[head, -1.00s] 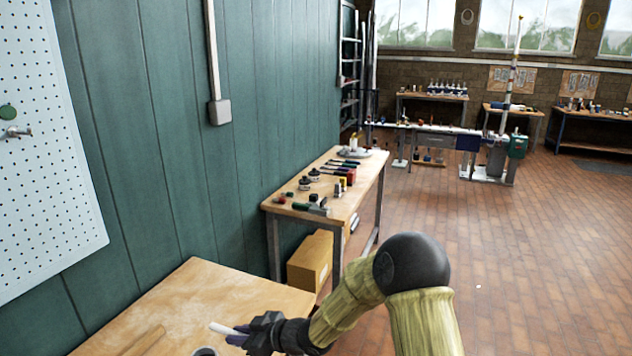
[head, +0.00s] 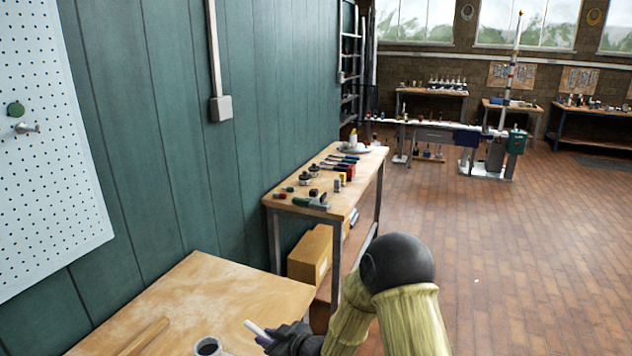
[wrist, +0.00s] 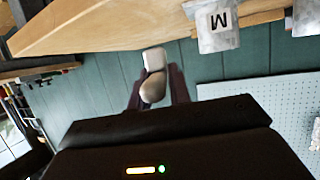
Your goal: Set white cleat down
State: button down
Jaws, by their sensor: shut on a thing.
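The white cleat (head: 256,328) sticks out from my gripper (head: 266,339) in the head view, beside the wooden bench at the lower left. In the wrist view the cleat (wrist: 153,75) shows as a pale, rounded piece between the two dark fingers of my gripper (wrist: 158,92). My gripper is shut on it. In the wrist view the cleat appears apart from the bench edge. In the head view I cannot tell how high it is above the bench.
The near wooden bench (head: 205,290) carries a grey cup (head: 208,347) and a wooden rod (head: 145,337). In the wrist view a cup marked M (wrist: 216,28) stands near the bench edge. A second bench (head: 345,197) with tools stands beyond. Bare wood lies behind the cup.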

jog(key=s+d+f+m+t+h, duration=0.1)
jog(key=d+f+m+h, duration=0.2)
jog(key=d, duration=0.6)
jog(key=d+f+m+t+h+p, duration=0.1)
jog(key=d+f+m+t+h, duration=0.1)
jog(key=d, duration=0.7)
jog(key=s+d+f+m+t+h+p, duration=0.1)
jog(key=d+f+m+h, duration=0.3)
jog(key=d, duration=0.5)
jog(key=shift+s+m+t+h, duration=0.35)
jog(key=shift+m+t+h, duration=0.35)
jog(key=shift+m+h, duration=0.15)
jog(key=shift+f, duration=0.1)
